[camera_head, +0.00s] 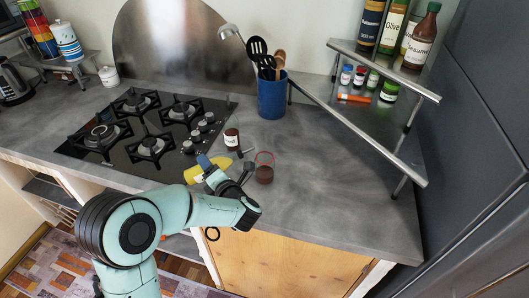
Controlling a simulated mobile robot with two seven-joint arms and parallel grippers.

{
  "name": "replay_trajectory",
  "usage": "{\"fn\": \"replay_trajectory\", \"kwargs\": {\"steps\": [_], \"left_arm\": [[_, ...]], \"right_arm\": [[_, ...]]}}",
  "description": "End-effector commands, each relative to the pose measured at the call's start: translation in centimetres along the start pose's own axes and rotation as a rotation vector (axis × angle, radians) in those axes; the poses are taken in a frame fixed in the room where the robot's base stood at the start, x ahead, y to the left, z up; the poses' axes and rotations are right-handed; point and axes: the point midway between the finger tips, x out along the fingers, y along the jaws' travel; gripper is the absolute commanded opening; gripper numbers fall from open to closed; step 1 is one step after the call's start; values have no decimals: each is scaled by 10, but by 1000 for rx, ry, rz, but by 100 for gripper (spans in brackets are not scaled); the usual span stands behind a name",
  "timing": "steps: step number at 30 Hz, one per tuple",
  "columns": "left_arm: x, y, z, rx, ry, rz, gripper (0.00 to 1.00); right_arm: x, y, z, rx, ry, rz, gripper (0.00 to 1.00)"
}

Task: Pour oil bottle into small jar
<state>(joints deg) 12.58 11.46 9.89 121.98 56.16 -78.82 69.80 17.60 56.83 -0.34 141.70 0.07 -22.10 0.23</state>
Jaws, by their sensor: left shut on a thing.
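My left gripper (226,174) is at the front part of the counter, right of the stove, and is shut on a yellow thing that I take for the oil bottle (195,174). It looks tilted well over, close above the counter, and the gripper hides part of it; its mouth cannot be made out. The small jar (264,174), with a red rim and dark reddish-brown lower part, stands upright just right of the gripper, seemingly apart from it. I see no stream between them. My right gripper is not in view.
A dark bottle with a white label (231,137) stands just behind the gripper. A blue utensil holder (272,97) is further back. The black stove (150,125) is on the left. A metal shelf (375,135) with bottles and small jars stands right. The counter right of the jar is clear.

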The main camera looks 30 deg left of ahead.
Motion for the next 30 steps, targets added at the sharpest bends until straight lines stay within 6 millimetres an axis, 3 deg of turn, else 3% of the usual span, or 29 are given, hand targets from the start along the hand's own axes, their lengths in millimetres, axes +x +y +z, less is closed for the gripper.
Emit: {"fn": "replay_trajectory", "kwargs": {"steps": [30], "left_arm": [[0, 7, 0, 86, -1, 39, 14]], "right_arm": [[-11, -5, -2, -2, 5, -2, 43]]}}
